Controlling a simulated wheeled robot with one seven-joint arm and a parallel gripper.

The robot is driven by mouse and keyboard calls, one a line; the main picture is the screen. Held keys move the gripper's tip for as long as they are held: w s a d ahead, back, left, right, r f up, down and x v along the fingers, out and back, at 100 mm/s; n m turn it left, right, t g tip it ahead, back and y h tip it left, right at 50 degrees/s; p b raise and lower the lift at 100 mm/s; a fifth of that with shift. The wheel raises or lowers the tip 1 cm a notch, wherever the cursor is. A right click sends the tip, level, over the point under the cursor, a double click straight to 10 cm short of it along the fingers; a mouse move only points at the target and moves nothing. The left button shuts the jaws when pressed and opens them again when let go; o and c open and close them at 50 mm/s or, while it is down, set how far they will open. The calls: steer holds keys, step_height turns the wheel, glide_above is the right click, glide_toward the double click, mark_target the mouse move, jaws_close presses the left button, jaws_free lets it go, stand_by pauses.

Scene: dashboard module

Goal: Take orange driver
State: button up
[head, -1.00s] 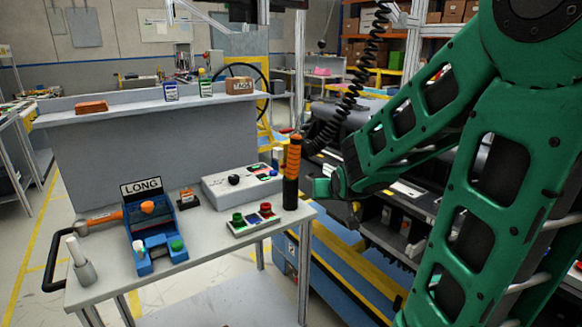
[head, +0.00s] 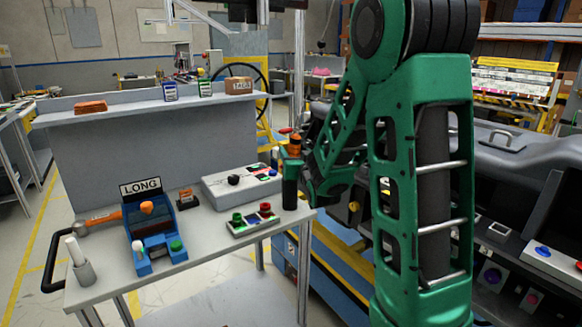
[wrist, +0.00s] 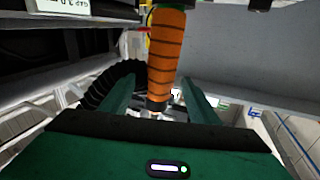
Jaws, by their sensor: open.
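The orange driver (head: 295,146), an orange cylinder with dark bands, stands upright at the right end of the grey cart. A black lower part shows under it. My gripper (head: 291,180) is at its side in the head view and hides its middle. In the wrist view the driver (wrist: 166,50) lies between the two green fingers of my gripper (wrist: 158,82), which are apart. I see gaps on both sides and cannot tell whether either finger touches it.
A grey control box (head: 242,186) and a small button panel (head: 253,220) are left of the driver. A blue LONG stand (head: 152,243) is farther left on the cart (head: 205,250). A black coiled hose (wrist: 105,88) is close in the wrist view. Dark dashboard machinery (head: 510,150) is at right.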

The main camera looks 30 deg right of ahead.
steer(key=shift+x, duration=2.95)
steer(key=shift+r, duration=0.2)
jaws_close()
